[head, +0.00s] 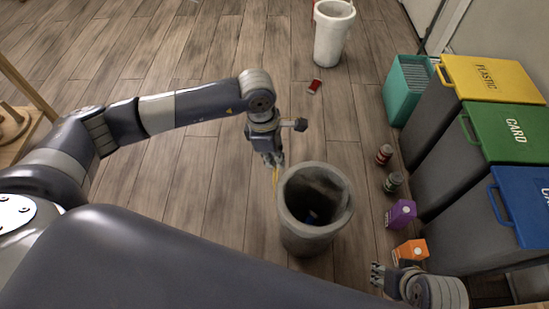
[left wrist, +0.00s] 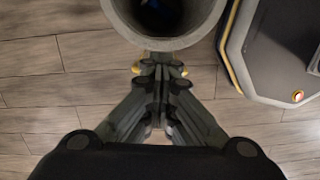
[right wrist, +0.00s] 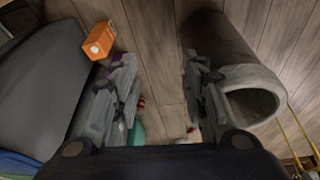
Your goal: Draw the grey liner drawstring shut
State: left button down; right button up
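The grey bin (head: 290,228) stands on the floor in the head view. A dark grey liner (head: 318,184) lines its mouth, with something blue deep inside. A yellow drawstring (head: 275,177) hangs beside the bin's left rim under my left gripper (head: 272,160). In the left wrist view the fingers (left wrist: 159,66) are together at the bin's rim, with yellow ends (left wrist: 182,71) showing on both sides. Two yellow cords (right wrist: 303,135) show beside the bin (right wrist: 235,75) in the right wrist view. My right gripper (right wrist: 158,75) is open and empty, right of the bin.
Blue (head: 524,205), green (head: 510,130) and yellow-lidded (head: 490,78) bins line the right side. An orange carton (head: 411,252), purple carton (head: 401,213) and two cans stand before them. A red can (head: 315,86) lies behind, near a white bin (head: 331,38).

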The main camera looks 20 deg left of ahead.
pick_arm(q)
jog(key=shift+r, duration=0.2)
jog(key=c, duration=2.1)
grip_release()
jog(key=o, duration=0.4)
pick_arm(e)
jog(key=shift+f, duration=0.5)
jog(key=shift+r, duration=0.2)
pick_arm(q)
jog(key=r, duration=0.4)
jog(key=a+r, duration=0.1)
jog(key=r, duration=0.6)
jog(key=shift+s+a+r, duration=0.15)
jog(key=shift+a+r, duration=0.25)
pick_arm(e)
jog(key=shift+s+f, duration=0.1)
